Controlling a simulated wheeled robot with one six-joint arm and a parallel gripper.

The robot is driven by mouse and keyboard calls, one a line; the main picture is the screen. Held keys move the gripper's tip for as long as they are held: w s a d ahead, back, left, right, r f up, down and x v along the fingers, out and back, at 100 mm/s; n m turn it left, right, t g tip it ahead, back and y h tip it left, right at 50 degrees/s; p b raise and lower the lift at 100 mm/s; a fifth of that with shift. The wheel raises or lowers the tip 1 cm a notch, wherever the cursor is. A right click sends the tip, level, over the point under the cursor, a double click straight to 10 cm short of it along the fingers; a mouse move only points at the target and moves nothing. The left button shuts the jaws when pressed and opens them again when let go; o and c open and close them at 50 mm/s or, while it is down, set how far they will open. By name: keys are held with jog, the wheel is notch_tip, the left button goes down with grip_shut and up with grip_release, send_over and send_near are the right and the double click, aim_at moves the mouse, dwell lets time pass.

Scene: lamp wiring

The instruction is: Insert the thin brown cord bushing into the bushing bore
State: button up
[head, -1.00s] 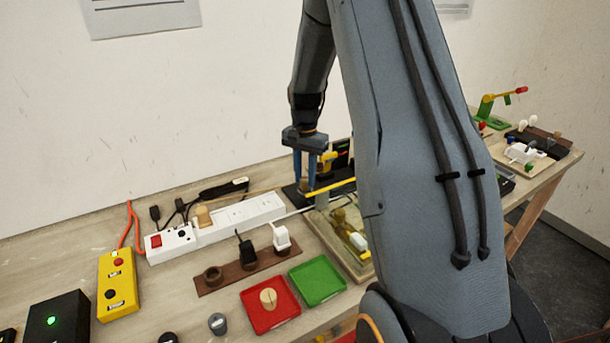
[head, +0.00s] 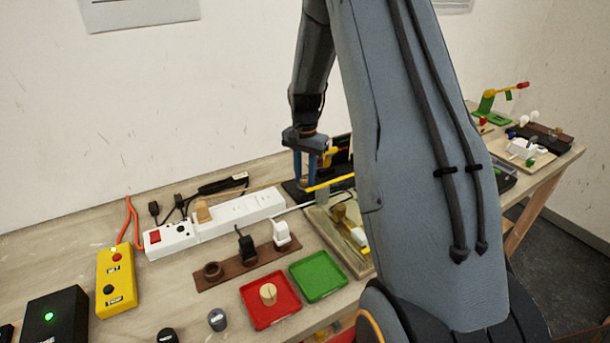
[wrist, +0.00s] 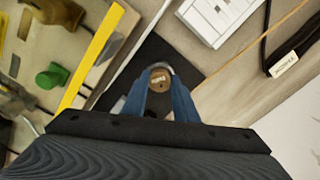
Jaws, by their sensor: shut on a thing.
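My gripper (head: 305,182) points down over a dark base (head: 290,188) at the back of the bench, beyond the power strip. In the wrist view its blue fingers (wrist: 160,100) are shut on a round brown piece with a small label on top, which looks like the brown cord bushing (wrist: 160,77). The bushing sits over the black base plate (wrist: 145,62). The bushing bore is hidden, so I cannot tell whether the bushing is in it or above it.
A yellow bar (head: 330,184) lies close to the right of the fingers. The white power strip (head: 240,210) is to the left. A wooden board with fittings (head: 325,232) stands in front, with a green tray (head: 318,276) and a red tray (head: 262,312) nearer.

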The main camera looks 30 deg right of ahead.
aim_at(305, 180)
jog(key=o, duration=1.1)
jog(key=shift+c, duration=0.2)
jog(key=shift+r+b, duration=1.25)
jog(key=shift+r, duration=2.65)
